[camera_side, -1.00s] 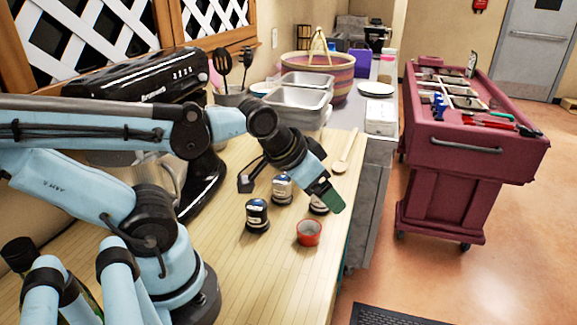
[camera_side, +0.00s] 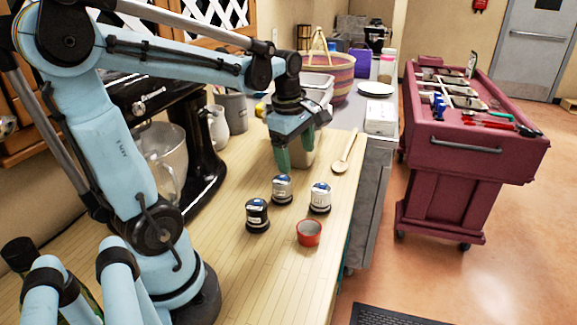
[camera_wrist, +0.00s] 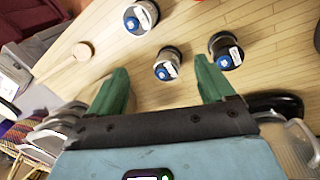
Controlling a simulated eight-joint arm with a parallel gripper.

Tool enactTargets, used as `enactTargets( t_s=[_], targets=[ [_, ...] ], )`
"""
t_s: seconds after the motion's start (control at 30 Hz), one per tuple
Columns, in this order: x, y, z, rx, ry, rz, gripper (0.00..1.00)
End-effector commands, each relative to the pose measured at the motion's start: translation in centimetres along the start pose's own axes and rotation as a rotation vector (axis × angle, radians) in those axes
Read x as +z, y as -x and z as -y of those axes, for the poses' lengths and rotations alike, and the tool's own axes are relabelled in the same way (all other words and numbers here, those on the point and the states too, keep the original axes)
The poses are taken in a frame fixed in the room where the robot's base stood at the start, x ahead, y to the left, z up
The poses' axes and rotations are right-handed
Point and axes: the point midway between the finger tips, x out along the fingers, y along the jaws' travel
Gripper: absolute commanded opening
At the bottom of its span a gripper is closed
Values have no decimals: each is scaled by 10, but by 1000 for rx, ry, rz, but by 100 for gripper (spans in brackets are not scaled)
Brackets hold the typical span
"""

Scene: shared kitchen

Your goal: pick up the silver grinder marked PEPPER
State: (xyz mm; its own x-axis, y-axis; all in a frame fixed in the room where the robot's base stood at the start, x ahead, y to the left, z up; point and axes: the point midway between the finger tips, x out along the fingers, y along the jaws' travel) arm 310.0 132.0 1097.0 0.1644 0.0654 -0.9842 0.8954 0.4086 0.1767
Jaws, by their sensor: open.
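The silver grinder (camera_side: 282,190) stands upright on the wooden counter, between a black grinder (camera_side: 257,214) and a white grinder (camera_side: 320,198). All three have blue tops; their labels are too small to read. In the wrist view the silver grinder (camera_wrist: 167,66) is in the middle, ahead of the fingers, with the white one (camera_wrist: 139,18) to its left and the black one (camera_wrist: 225,48) to its right. My gripper (camera_side: 291,160) is open and empty, its green fingers pointing down above the counter, behind the silver grinder and apart from it.
A red cup (camera_side: 309,233) stands in front of the grinders. A wooden spoon (camera_side: 343,158) lies near the counter's right edge. A black stand mixer (camera_side: 200,150) is at the left. A metal pan is behind my gripper. The counter between gripper and grinders is clear.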

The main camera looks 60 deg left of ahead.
Motion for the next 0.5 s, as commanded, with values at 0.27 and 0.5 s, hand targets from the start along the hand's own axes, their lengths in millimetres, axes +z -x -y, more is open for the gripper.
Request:
enactTargets(
  t_s=[0.27,0.5],
  targets=[
    [-48,-10,-15,-138,664,-54,82],
    [-60,-17,-16,-175,852,-80,82]
  ],
)
